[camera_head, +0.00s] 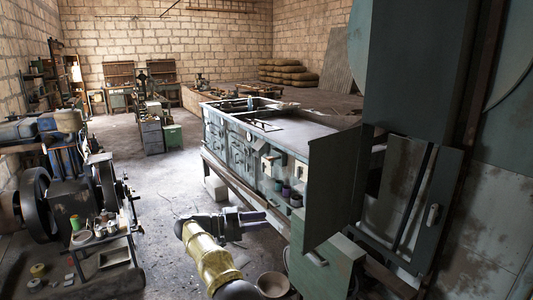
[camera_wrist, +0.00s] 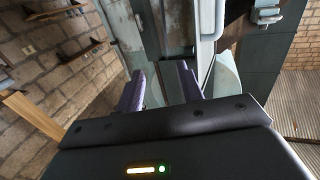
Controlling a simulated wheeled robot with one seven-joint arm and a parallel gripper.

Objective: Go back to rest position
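My gripper (camera_head: 262,218) is held in the air at the lower middle of the head view, at the end of my yellow arm. It points right, towards the green workbench cabinet (camera_head: 232,148). In the wrist view, the two dark purple fingers of my gripper (camera_wrist: 160,82) stand apart. I see nothing held between them. Behind them show pale green metal surfaces and a brick wall (camera_wrist: 50,50), seen tilted.
A tall green cabinet (camera_head: 415,70) stands close on the right, with an open door panel (camera_head: 335,185). An engine with belt wheels (camera_head: 75,190) stands at the left. A round bowl (camera_head: 272,284) is beside my arm. The floor (camera_head: 165,185) between engine and workbench is mostly clear.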

